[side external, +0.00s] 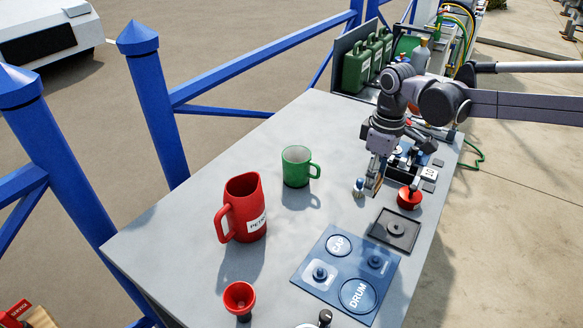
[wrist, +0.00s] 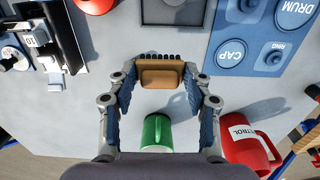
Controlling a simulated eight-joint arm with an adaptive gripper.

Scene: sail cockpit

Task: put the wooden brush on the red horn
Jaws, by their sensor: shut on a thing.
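My gripper (side external: 369,187) is low over the right part of the grey table in the side view. In the wrist view my gripper (wrist: 160,82) is shut on the wooden brush (wrist: 160,76), a brown block with dark bristles along its far edge. The brush shows only as a small brown piece (side external: 377,184) between the fingers in the side view. Whether it touches the table I cannot tell. A flared red thing on a dark base, which looks like the red horn (side external: 240,297), stands at the table's near end, mouth upward. It is well apart from my gripper and out of the wrist view.
A green mug (side external: 297,166) and a red petrol jug (side external: 243,208) stand left of my gripper. A dark square tray (side external: 394,230) and a blue labelled board (side external: 331,261) lie in front. Bare table lies around the mug and jug.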

